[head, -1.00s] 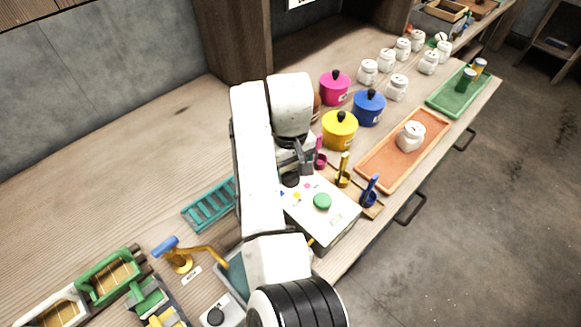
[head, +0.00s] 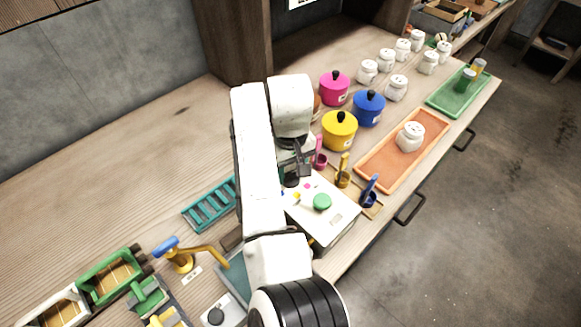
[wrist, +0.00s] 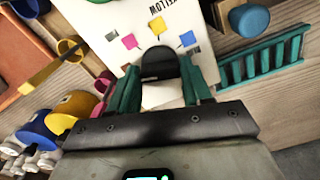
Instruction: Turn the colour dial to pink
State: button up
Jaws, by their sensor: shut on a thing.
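The colour dial (head: 291,181) is a dark round knob on the top of a white box (head: 340,222). In the wrist view the dial (wrist: 181,62) lies between the teal fingers of my gripper (wrist: 162,78), which is shut on it. Yellow (wrist: 157,25), pink (wrist: 128,41) and blue (wrist: 188,39) marks show on the panel near the dial. A partly cut-off label there reads like "YELLOW". The direction in which the dial points is hidden. A green button (head: 322,202) sits on the same box.
Pink, yellow and blue scoops (head: 343,178) stand on a wooden holder beside the box. Lidded pots (head: 340,131) stand behind. A teal rack (head: 209,204) lies left of my arm. An orange tray (head: 385,172) with a white jar is at the right.

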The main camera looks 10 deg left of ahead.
aim_at(290, 173)
jog(key=m+p, duration=0.3)
jog(key=m, duration=0.1)
jog(key=shift+r, duration=0.15)
jog(key=m+p, duration=0.1)
jog(key=m, duration=0.4)
jog(key=shift+p, duration=0.4)
jog(key=shift+m, duration=0.3)
jog(key=o, duration=1.1)
jog(key=shift+c, duration=0.2)
notch_tip(290, 173, up, 11)
jog(key=b, duration=0.1)
jog(key=shift+f, duration=0.2)
